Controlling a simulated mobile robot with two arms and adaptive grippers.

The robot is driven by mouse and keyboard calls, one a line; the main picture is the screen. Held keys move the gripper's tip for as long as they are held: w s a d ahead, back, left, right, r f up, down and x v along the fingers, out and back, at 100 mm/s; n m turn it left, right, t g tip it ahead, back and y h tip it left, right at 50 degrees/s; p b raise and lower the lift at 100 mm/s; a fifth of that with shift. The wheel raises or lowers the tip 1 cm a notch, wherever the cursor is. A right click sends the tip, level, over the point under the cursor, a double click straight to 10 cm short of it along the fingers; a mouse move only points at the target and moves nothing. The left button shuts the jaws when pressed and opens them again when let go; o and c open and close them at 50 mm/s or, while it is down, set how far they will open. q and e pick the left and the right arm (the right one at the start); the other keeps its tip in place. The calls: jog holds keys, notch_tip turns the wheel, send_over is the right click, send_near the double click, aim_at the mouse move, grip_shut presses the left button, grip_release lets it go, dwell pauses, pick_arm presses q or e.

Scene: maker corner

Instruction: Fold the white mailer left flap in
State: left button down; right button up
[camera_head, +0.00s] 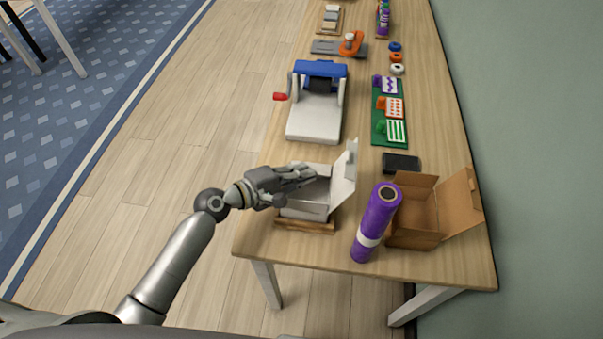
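The white mailer (309,211) stands on a thin wooden board (305,225) near the table's front left corner. Its lid (345,178) stands up on the right side. My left gripper (309,173) reaches in from the left, over the mailer's left side and opening. The fingers point right and hide the left flap and part of the inside. I cannot tell whether the fingers touch the flap or how far they are apart. My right gripper is not in view.
A purple roll (373,225) stands close to the mailer's right, before an open brown box (417,213). A black flat item (401,164) lies behind. A white and blue machine with a red knob (313,118) stands beyond the mailer. Floor is open to the left.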

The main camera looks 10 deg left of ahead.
pick_arm(q)
jog(key=c, duration=1.7)
grip_release()
jog(key=shift+s, duration=0.1)
